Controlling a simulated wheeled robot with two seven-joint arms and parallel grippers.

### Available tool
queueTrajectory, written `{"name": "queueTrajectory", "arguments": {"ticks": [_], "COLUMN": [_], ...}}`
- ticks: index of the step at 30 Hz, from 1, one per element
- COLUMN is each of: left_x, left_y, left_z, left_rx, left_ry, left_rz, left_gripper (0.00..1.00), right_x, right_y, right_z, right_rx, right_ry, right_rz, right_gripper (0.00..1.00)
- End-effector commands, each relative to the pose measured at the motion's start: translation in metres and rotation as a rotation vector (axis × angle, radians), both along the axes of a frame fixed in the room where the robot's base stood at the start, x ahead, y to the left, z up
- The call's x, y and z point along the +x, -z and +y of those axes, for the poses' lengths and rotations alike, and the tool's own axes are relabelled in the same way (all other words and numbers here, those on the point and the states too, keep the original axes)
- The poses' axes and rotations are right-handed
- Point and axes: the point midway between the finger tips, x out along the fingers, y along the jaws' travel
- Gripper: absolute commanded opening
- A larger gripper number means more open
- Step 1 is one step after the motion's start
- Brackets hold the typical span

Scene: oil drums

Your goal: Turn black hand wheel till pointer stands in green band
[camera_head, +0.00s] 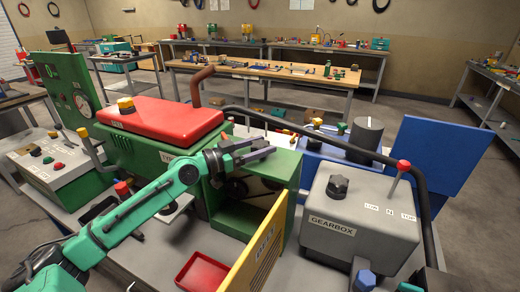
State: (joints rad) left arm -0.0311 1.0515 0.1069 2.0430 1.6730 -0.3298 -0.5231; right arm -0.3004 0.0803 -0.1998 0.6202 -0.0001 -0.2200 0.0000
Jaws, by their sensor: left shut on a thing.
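My left gripper (254,149) comes in from the left over the top of the green machine housing (283,165). Its jaws are shut on a small dark part, which looks like the black hand wheel; the fingers hide most of it. My right gripper is not in view.
A red lid (160,118) lies left of my gripper. A yellow panel (262,250) stands open in front, beside a red tray (203,273). A grey gearbox (358,225) with a black knob (338,186) and red-tipped lever (399,178) stands right. A dark curved pipe passes behind.

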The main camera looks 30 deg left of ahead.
Motion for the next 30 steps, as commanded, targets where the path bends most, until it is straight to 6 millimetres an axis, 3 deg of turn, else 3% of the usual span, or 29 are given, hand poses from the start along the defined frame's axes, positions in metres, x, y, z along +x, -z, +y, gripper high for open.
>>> {"name": "queueTrajectory", "arguments": {"ticks": [4, 5, 6, 7, 20, 30], "left_x": [0.0, 0.0, 0.0, 0.0, -0.005, -0.04], "left_y": [-0.003, -0.003, -0.003, -0.002, 0.003, 0.005], "left_z": [0.001, 0.001, 0.001, 0.001, 0.003, 0.024], "left_rx": [0.0, 0.001, 0.001, 0.001, -0.002, -0.005], "left_ry": [-0.003, -0.003, -0.003, -0.003, -0.001, 0.0], "left_rz": [-0.007, -0.006, -0.006, -0.005, 0.0, -0.001], "left_gripper": [0.09, 0.76, 0.92, 0.95, 0.95, 0.95], "right_x": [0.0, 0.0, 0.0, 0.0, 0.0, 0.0], "right_y": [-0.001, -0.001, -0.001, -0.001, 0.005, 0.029], "right_z": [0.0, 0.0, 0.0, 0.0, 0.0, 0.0], "right_rx": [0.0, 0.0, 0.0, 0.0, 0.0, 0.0], "right_ry": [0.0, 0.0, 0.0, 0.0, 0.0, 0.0], "right_rz": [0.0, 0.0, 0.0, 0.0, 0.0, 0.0], "right_gripper": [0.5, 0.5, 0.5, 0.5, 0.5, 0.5]}}
